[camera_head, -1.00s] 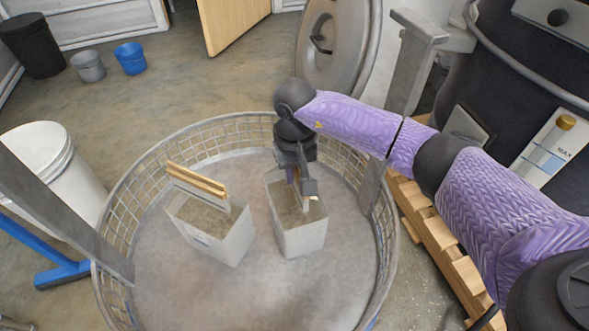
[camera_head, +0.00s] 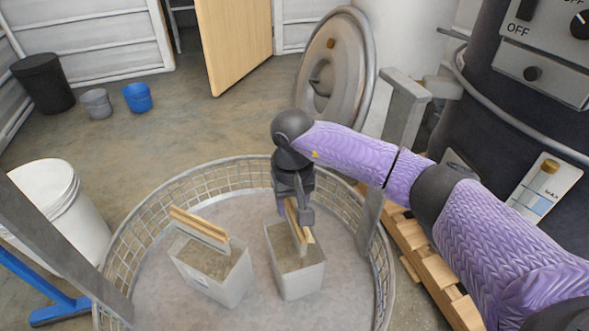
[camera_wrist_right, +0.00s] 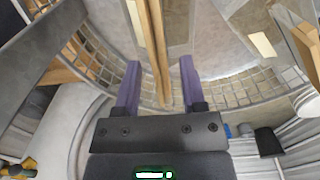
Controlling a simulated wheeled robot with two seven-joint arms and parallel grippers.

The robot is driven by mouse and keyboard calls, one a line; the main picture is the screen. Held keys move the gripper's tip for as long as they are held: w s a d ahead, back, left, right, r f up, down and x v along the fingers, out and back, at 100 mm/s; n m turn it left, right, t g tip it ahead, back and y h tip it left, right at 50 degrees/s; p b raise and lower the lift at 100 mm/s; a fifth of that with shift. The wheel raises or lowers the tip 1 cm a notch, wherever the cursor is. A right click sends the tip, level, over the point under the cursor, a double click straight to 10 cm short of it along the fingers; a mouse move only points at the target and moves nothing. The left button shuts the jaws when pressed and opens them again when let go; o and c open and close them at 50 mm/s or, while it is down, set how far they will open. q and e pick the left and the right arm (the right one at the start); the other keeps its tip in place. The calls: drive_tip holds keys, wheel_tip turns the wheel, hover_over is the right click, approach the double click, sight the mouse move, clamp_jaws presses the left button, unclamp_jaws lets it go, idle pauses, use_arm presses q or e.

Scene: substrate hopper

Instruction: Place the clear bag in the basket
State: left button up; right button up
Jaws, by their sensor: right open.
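The round wire basket (camera_head: 165,190) stands in the lower middle of the head view. Two clear bags of brownish substrate stand upright in it, each with a wooden strip along its top: a left bag (camera_head: 215,278) and a right bag (camera_head: 296,278). My right gripper (camera_head: 296,212) is over the right bag. In the wrist view its purple fingers (camera_wrist_right: 160,85) are apart, one on each side of the wooden strip (camera_wrist_right: 155,45); I cannot tell whether they touch it. The left gripper is not in view.
Grey uprights rise at the basket's left (camera_head: 60,225) and right (camera_head: 388,150). A white bucket (camera_head: 60,210) stands left of the basket. A round metal lid (camera_head: 335,75) is behind it. A dark hopper (camera_head: 480,110) and wooden pallet (camera_head: 430,265) are at right.

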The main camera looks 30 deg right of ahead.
wheel_tip(320, 180, up, 8)
drive_tip(key=p, duration=0.4)
drive_tip(key=shift+f, duration=0.15)
